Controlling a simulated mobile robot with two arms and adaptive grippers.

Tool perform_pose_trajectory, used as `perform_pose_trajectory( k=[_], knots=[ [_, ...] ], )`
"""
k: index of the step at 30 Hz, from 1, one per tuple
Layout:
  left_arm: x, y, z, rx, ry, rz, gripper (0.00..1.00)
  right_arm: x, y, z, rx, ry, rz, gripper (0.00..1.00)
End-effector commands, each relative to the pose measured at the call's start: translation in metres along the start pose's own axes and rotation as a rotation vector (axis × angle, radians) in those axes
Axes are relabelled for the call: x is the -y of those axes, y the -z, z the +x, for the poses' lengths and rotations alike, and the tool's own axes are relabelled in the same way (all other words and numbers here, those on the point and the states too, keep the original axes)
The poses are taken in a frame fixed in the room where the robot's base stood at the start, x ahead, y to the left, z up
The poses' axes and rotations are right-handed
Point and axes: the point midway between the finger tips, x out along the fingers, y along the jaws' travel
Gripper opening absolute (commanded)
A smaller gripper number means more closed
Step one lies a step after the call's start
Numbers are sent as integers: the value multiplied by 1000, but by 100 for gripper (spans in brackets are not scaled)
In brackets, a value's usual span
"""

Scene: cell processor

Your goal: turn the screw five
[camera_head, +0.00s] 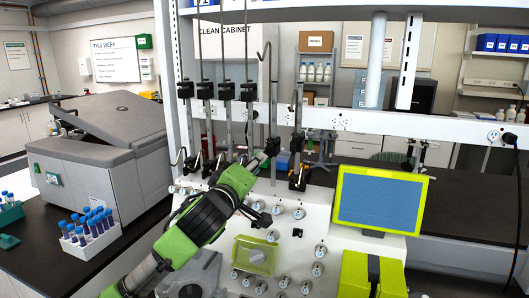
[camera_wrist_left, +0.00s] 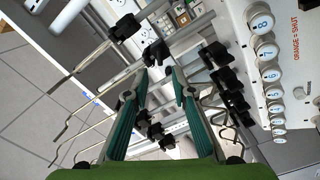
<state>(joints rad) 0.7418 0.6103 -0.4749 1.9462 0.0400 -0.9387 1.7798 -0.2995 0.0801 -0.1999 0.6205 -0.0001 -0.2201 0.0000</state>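My left gripper (camera_head: 262,158) reaches in from the lower left, in front of the metal rods above the white panel. In the left wrist view its two teal fingers (camera_wrist_left: 156,73) are apart with nothing between them. Black clamps with screws (camera_wrist_left: 158,52) lie beyond the fingertips. Numbered round knobs run down the white panel at the right of that view. The top one reads 8 (camera_wrist_left: 262,22); one lower down seems to read 5 (camera_wrist_left: 274,91), though the digit is small. I cannot tell which part is screw five. My right gripper is not in view.
The white panel (camera_head: 313,222) carries several knobs and a green-framed box (camera_head: 254,255). A green-framed screen (camera_head: 379,200) stands to the right. Hooked metal rods (camera_head: 297,125) hang close around the gripper. A tube rack (camera_head: 92,240) and a grey machine (camera_head: 105,150) are at the left.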

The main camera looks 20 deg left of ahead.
Motion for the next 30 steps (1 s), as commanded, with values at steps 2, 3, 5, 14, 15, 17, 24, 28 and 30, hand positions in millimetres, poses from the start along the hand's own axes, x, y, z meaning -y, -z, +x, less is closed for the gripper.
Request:
perform_pose_trajectory(
  k=[2, 3, 5, 14, 15, 17, 24, 28, 30],
  knots=[
    [-3, 2, 14, -1, 2, 2, 24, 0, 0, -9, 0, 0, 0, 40],
    [-3, 2, 21, -1, 1, 1, 24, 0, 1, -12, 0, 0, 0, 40],
    [-3, 2, 31, -1, 2, 1, 24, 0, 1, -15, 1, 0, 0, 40],
    [-1, 1, 63, -1, 0, 0, 24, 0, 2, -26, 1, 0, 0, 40],
    [0, 1, 65, -1, 1, 1, 24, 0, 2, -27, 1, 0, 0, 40],
    [0, 1, 67, -1, 0, 2, 24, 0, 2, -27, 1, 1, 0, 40],
    [0, 0, 69, 0, 0, 2, 24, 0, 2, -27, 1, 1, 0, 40],
    [0, 0, 69, 0, 0, 1, 13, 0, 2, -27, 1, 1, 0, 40],
    [0, 0, 69, 0, 0, 1, 0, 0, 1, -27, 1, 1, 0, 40]
  ],
)
